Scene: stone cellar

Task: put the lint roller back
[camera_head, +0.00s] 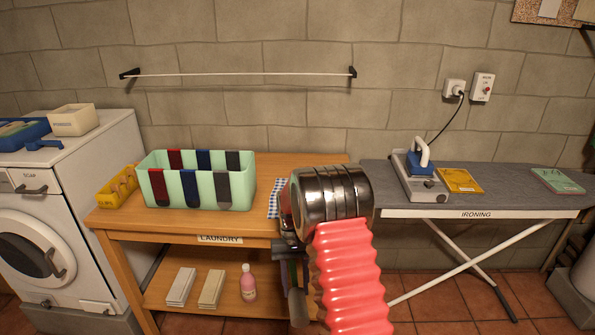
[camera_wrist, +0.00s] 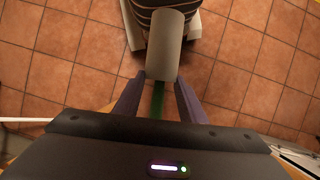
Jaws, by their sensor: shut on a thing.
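The lint roller (camera_wrist: 166,45) has a pale grey cylinder and a green handle. In the wrist view my gripper (camera_wrist: 160,84) is shut on the green handle, with the roller head pointing out beyond the fingertips above the tiled floor. In the head view the grey roller (camera_head: 298,308) hangs below my wrist, in front of the laundry table's lower part. My own arm hides most of the gripper there.
The wooden laundry table (camera_head: 120,222) holds a mint divided bin (camera_head: 160,190) and a yellow basket (camera_head: 117,186). Its lower shelf bears folded cloths (camera_head: 212,289) and a pink bottle (camera_head: 248,283). An ironing board (camera_head: 520,200) with an iron stands right; a washing machine (camera_head: 85,175) stands left.

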